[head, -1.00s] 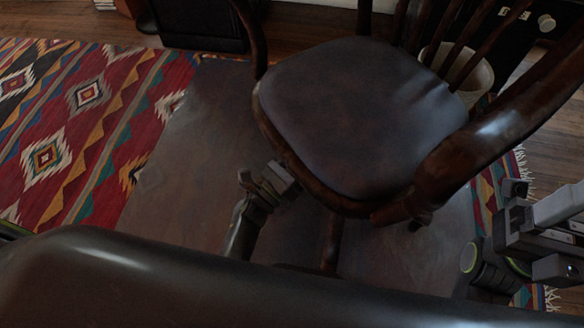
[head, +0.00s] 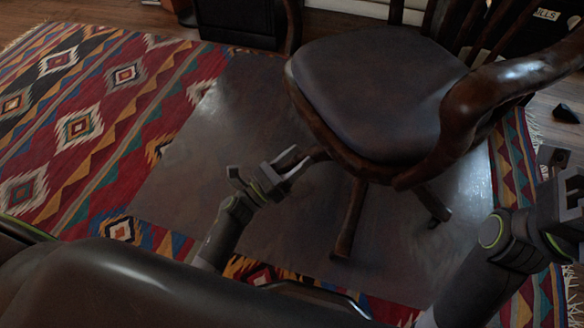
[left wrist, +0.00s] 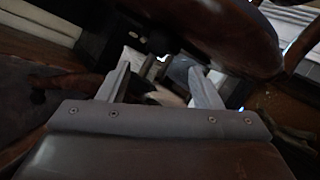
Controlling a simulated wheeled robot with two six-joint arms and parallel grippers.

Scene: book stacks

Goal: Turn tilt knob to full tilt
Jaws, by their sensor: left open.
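The wooden swivel chair (head: 385,95) has a dark seat and curved armrests. I cannot make out a tilt knob on it for certain; the seat hides most of its underside. My left gripper (head: 287,168) is low, at the left of the chair, just outside and below the seat's near-left edge. In the left wrist view its two fingers (left wrist: 162,80) are apart, with nothing clearly held between them. The seat's dark underside (left wrist: 220,40) hangs above and beyond them, with small blurred parts beneath. My right gripper (head: 568,185) is at the right edge, partly cut off.
A clear floor mat (head: 190,165) lies under the chair on a patterned red rug (head: 75,130). Chair legs (head: 350,218) spread close to the left gripper's right. A black cabinet (head: 238,20) stands behind. A small black object (head: 566,113) lies on the floor at right.

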